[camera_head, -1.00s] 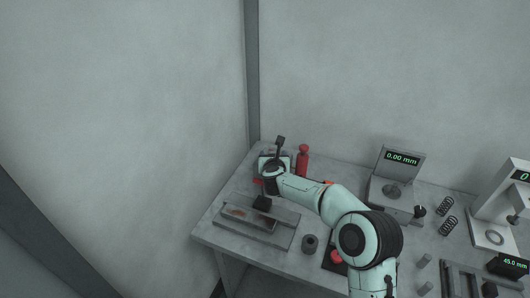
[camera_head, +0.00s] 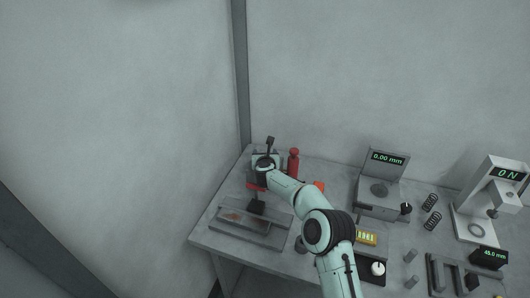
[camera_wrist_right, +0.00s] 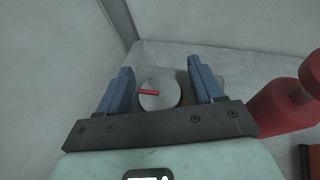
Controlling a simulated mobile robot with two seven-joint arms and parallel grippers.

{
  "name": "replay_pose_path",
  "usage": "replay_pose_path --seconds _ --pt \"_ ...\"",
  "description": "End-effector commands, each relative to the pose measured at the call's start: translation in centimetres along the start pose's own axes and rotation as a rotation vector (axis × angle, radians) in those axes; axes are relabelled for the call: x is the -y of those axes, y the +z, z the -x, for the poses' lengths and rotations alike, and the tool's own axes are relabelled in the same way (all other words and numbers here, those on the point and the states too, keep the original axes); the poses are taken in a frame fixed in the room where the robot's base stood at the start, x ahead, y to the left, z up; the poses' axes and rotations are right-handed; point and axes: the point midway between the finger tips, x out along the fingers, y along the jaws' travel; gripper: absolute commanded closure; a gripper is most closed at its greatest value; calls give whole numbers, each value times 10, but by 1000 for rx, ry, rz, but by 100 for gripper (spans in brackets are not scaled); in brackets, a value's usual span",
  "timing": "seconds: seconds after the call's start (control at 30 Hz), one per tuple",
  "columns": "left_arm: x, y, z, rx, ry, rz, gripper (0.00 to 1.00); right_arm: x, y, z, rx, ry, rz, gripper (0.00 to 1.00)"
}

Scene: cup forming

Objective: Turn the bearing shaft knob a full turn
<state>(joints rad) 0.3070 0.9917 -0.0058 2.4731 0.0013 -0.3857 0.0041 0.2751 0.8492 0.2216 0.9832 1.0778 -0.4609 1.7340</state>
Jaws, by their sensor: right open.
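In the right wrist view a round grey knob (camera_wrist_right: 165,101) with a short red mark (camera_wrist_right: 149,92) shows between the two blue fingers of my right gripper (camera_wrist_right: 160,76). The fingers stand apart on either side of it, with a visible gap at the left; contact on the right cannot be told. The red mark lies nearly level, left of the knob's middle. In the head view my right gripper (camera_head: 263,165) is at the table's back left corner, and the arm hides most of the knob's mount. My left gripper is not in view.
A red bottle-like object (camera_head: 293,161) stands just right of the gripper; it also shows in the wrist view (camera_wrist_right: 289,102). A grey tray (camera_head: 223,226) lies in front.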

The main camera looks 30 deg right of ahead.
Motion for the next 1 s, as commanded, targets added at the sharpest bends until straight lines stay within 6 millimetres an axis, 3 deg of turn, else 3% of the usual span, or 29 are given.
replay_pose_path --seconds 0.27,0.4,0.43,0.73,1.0 --pt "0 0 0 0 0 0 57 0 -1 -1 0 -1 1 37" --pt "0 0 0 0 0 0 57 0 0 -1 0 -1 1 82" --pt "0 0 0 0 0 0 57 0 0 -1 0 -1 1 85" --pt "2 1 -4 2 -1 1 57 1 -1 -1 1 28 15 85" --pt "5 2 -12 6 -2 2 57 0 -2 -1 0 169 72 85"
